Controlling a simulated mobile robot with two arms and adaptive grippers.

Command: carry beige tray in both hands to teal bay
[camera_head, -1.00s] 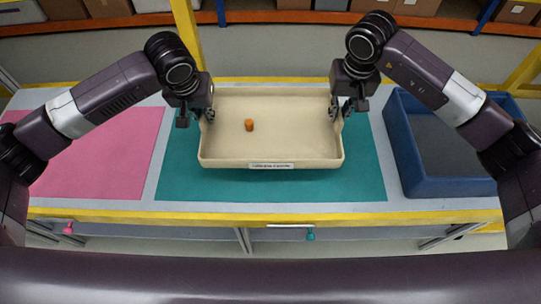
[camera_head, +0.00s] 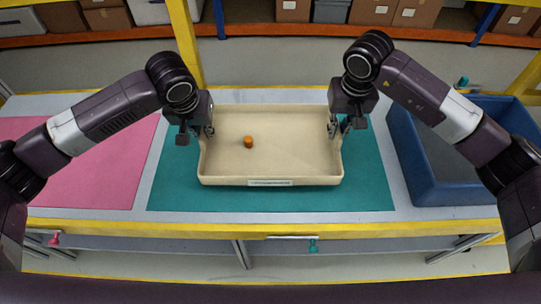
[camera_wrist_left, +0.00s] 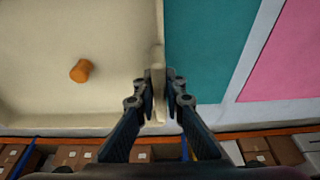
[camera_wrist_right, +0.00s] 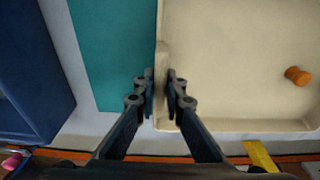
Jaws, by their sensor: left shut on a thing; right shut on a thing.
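The beige tray (camera_head: 295,145) is over the teal bay (camera_head: 370,185) in the head view, with a pale label on its front wall. An orange cylinder-like piece (camera_head: 248,142) is inside it, left of the middle. My left gripper (camera_head: 209,131) is shut on the tray's left wall, which shows between the fingers in the left wrist view (camera_wrist_left: 157,95). My right gripper (camera_head: 333,128) is shut on the right wall, also seen in the right wrist view (camera_wrist_right: 162,95). The tray looks level; whether it touches the teal surface I cannot tell.
A pink bay (camera_head: 85,165) lies to the left on the same bench. A blue bin (camera_head: 455,190) stands to the right. A yellow post (camera_head: 185,45) rises behind the bench, and shelves with boxes (camera_head: 375,12) are at the back.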

